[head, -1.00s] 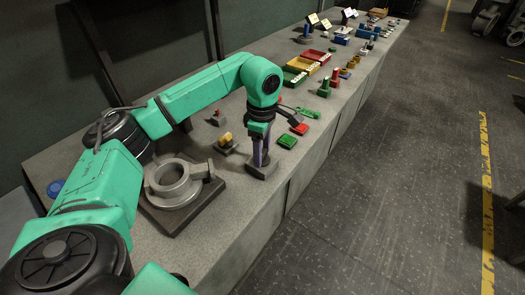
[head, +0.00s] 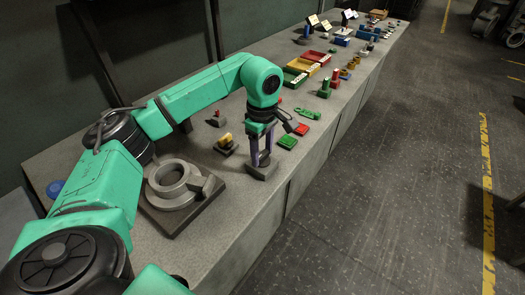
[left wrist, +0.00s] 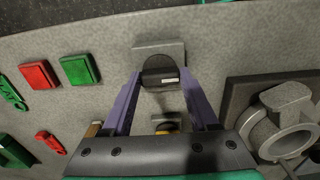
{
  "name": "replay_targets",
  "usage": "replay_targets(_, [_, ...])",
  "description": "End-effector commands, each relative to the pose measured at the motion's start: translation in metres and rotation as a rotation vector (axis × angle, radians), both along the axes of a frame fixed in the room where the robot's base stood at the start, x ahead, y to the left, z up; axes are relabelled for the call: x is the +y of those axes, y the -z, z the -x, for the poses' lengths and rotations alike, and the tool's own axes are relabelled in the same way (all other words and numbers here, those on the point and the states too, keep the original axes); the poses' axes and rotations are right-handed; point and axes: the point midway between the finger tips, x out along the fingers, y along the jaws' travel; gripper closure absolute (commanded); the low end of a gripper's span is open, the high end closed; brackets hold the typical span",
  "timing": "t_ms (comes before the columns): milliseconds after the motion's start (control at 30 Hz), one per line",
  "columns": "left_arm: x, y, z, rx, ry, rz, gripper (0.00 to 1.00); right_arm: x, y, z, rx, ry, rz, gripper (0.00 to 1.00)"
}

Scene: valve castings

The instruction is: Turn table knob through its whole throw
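The table knob (left wrist: 160,72) is a dark round knob with a pale mark, on a grey base, in the left wrist view. Its grey base (head: 262,172) shows on the bench in the head view; there the knob is mostly hidden by the fingers. My left gripper (head: 262,157) points down over it. In the left wrist view its two purple fingers (left wrist: 161,84) stand apart, one on each side of the knob, with narrow gaps that look clear of it. My right gripper is not in view.
A grey ring-shaped casting (head: 173,182) sits on a dark plate to the left. A yellow-topped part (head: 226,141) stands close to the knob. Green (head: 287,142) and red (head: 301,129) square pads lie beyond it. Coloured trays (head: 305,68) stand farther back.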

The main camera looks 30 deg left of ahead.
Motion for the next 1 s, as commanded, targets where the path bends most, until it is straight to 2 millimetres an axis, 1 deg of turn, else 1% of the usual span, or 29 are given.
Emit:
replay_targets(33, [0.001, -0.003, -0.002, -0.009, -0.001, 0.001, 0.25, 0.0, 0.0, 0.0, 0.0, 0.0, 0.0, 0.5])
replay_targets(67, [0.001, -0.003, -0.002, -0.008, -0.001, 0.001, 0.13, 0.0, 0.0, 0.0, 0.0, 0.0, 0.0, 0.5])
replay_targets(100, [0.0, -0.003, -0.001, -0.007, -0.001, 0.001, 0.1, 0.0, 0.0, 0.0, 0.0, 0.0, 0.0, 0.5])
replay_targets(400, [0.0, -0.002, -0.001, -0.004, -0.001, 0.001, 0.1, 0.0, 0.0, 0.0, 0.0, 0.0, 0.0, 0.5])
replay_targets(467, [0.0, -0.005, -0.001, -0.005, -0.001, 0.001, 0.1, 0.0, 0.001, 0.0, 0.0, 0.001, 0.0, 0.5])
replay_targets(533, [0.0, -0.013, -0.001, -0.005, -0.001, 0.001, 0.1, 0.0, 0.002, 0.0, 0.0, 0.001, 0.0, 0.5])
replay_targets(667, [0.0, -0.04, -0.001, -0.008, -0.001, 0.002, 0.1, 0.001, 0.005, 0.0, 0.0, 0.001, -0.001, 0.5])
replay_targets(833, [0.0, -0.087, -0.002, -0.01, -0.001, 0.003, 0.1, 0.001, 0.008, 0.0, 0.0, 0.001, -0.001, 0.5])
replay_targets(867, [0.0, -0.098, -0.001, -0.009, 0.0, 0.002, 0.1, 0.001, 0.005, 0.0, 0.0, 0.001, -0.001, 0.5])
replay_targets(900, [0.001, -0.113, -0.001, -0.01, -0.002, 0.001, 0.1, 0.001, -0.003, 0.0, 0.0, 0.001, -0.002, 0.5])
replay_targets(1000, [0.001, -0.135, -0.001, -0.008, -0.002, 0.0, 0.1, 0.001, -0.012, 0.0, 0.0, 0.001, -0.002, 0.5])
